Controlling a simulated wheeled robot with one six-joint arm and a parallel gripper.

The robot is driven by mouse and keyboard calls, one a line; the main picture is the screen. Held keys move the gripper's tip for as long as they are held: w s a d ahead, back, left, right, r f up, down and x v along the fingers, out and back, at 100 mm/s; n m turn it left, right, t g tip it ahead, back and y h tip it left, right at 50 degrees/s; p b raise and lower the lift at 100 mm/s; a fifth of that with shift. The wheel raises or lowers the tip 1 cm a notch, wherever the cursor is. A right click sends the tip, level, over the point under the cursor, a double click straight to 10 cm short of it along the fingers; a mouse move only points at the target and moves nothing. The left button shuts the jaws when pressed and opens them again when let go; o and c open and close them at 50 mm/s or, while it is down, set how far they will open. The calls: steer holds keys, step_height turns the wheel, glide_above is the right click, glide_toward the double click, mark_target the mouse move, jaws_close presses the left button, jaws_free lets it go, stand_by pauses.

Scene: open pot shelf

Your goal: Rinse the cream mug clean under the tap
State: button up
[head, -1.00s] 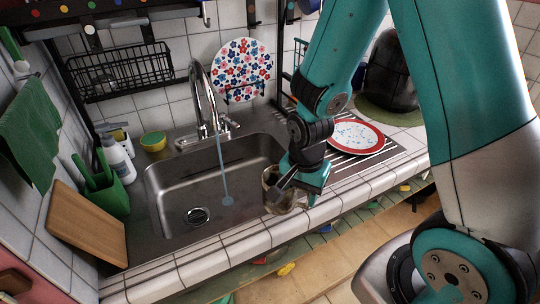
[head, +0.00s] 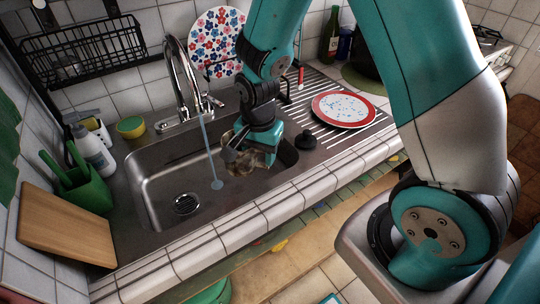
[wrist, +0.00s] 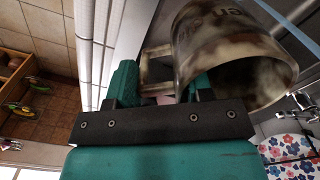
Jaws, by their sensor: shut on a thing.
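The cream mug (head: 243,166) is smeared with brown stains. It hangs tilted over the right part of the sink basin (head: 155,200). My gripper (head: 256,150) is shut on it. In the wrist view the mug (wrist: 215,45) is close up, its open mouth facing the lower right, with its squarish handle at the jaws of my gripper (wrist: 155,75). The chrome tap (head: 183,85) runs a thin water stream (head: 208,150) into the basin. The mug is right of the stream, apart from it.
A flowered plate (head: 217,45) stands behind. A soap bottle (head: 95,150), green holder (head: 85,188) and wooden board (head: 65,222) are left.

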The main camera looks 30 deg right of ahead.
steer(key=shift+w+a+f, duration=0.25)
steer(key=shift+w+a, duration=0.35)
steer(key=shift+w, duration=0.6)
steer(key=shift+w+a+f, duration=0.3)
steer(key=shift+w+a, duration=0.35)
steer(key=shift+w, duration=0.55)
steer(key=shift+w+a+f, duration=0.25)
steer(key=shift+w+a, duration=0.35)
steer(key=shift+w, duration=0.6)
steer(key=shift+d, duration=0.1)
steer(key=shift+w+d, duration=0.25)
steer(key=shift+d, duration=0.2)
steer(key=shift+a, duration=0.15)
steer(key=shift+s+a, duration=0.25)
steer(key=shift+a, duration=0.15)
steer(key=shift+d, duration=0.1)
steer(key=shift+w+d, duration=0.25)
steer(key=shift+d, duration=0.2)
